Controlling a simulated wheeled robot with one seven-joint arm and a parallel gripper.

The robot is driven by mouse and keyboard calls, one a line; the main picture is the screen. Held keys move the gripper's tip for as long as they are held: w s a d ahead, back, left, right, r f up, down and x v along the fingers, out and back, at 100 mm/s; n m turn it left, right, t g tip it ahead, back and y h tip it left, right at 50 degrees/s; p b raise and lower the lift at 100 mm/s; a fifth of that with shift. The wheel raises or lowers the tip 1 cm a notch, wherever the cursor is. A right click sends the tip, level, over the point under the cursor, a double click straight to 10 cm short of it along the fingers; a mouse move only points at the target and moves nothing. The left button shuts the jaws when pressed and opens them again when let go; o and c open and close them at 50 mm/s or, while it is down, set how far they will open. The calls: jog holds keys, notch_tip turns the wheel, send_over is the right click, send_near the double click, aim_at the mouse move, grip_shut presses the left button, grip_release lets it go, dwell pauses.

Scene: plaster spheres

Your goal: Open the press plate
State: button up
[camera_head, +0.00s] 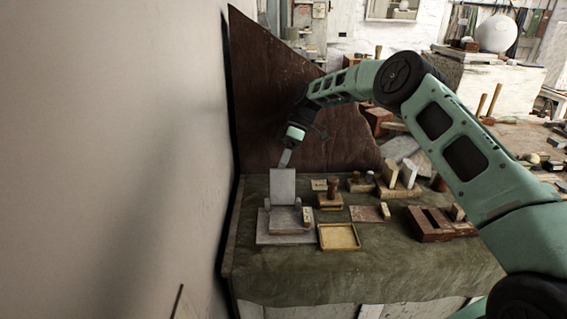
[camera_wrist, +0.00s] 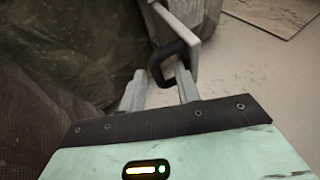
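The press is a pale grey block with a flat base (camera_head: 272,240) at the left end of the green-covered table. Its plate (camera_head: 283,187) stands raised, roughly upright, above the base. My gripper (camera_head: 286,158) is at the plate's top edge, coming from above and behind. In the wrist view my gripper (camera_wrist: 160,88) has its two fingers apart. A dark looped handle (camera_wrist: 168,50) on the pale plate (camera_wrist: 190,18) lies at the fingertips, partly between them. I cannot tell whether a finger touches it.
A shallow yellowish tray (camera_head: 339,237) lies right of the press. Several wooden stamps and blocks (camera_head: 330,196) stand further right, with a brown slotted box (camera_head: 430,224) beyond. A plain wall (camera_head: 120,150) is close on the left and a dark board (camera_head: 262,100) rises behind.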

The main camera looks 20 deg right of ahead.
jog(key=v, duration=1.2)
dwell(0.5)
jog(key=s+a+r+h, duration=0.1)
jog(key=s+a+r, duration=0.15)
jog(key=a, duration=0.45)
jog(key=s+a+r+h, duration=0.1)
jog(key=s+a+r, duration=0.15)
jog(key=a, duration=0.45)
jog(key=s+a+r+m+h, duration=0.1)
jog(key=s+a+r, duration=0.1)
jog(key=s+a, duration=0.85)
jog(key=s+f+m+t+h, duration=0.2)
jog(key=s, duration=1.5)
jog(key=s+d+f+m+t, duration=0.1)
jog(key=s+d+f, duration=0.1)
jog(key=s+d, duration=0.2)
jog(key=s+d+f+m, duration=0.1)
jog(key=s+d+f, duration=0.2)
jog(key=s, duration=0.8)
jog(key=shift+s+d+t+h, duration=0.2)
jog(key=shift+d+t+h, duration=0.15)
jog(key=shift+d, duration=0.35)
